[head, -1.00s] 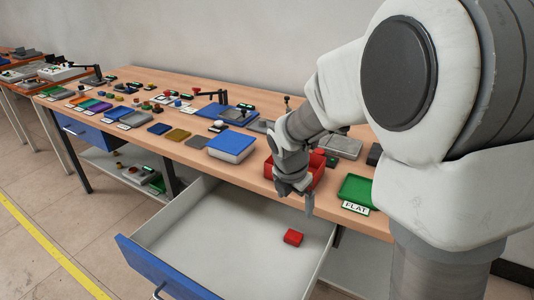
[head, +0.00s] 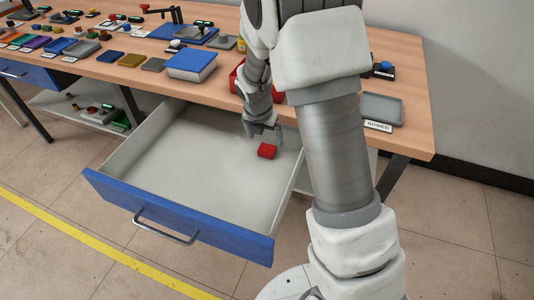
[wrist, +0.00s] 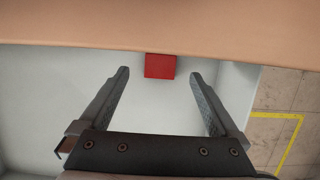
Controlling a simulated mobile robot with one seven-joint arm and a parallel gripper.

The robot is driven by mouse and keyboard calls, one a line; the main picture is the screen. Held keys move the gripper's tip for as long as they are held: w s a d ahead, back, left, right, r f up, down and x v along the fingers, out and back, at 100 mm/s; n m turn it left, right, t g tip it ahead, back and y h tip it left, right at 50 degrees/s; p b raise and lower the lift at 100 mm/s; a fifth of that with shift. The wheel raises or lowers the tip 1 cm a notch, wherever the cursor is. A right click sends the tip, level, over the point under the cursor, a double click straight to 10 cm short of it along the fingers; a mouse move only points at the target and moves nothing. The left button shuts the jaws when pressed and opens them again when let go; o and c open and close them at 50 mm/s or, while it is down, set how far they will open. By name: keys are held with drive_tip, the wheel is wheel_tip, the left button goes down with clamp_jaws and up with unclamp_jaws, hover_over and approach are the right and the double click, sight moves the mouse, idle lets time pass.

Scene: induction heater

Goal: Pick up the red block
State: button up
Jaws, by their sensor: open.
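The red block (head: 267,151) lies on the floor of the open drawer (head: 190,186), near its right side and back. My gripper (head: 264,132) is open and empty, with its fingers pointing down just above and behind the block. In the wrist view the red block (wrist: 160,66) shows ahead of my open fingers (wrist: 160,82), about centred between them and close to the table edge. The block's far part may be hidden under that edge in the wrist view. My gripper is apart from the block.
The wooden table (head: 420,135) overhangs the drawer's back. A red bin (head: 237,80) stands on the table behind my arm, partly hidden. A blue-lidded box (head: 191,64) stands to its left. A grey tray (head: 382,108) sits at right. The drawer floor left of the block is clear.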

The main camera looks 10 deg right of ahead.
sight(267, 148)
drive_tip(key=b+x, duration=0.1)
drive_tip(key=x, duration=0.1)
drive_tip(key=b+x, duration=0.1)
drive_tip(key=x, duration=0.2)
drive_tip(key=shift+s+a+f, duration=0.15)
drive_tip(key=shift+s+f, duration=0.05)
drive_tip(key=shift+f, duration=0.05)
drive_tip(key=shift+r, duration=0.1)
drive_tip(key=c, duration=1.5)
drive_tip(key=shift+o, duration=0.2)
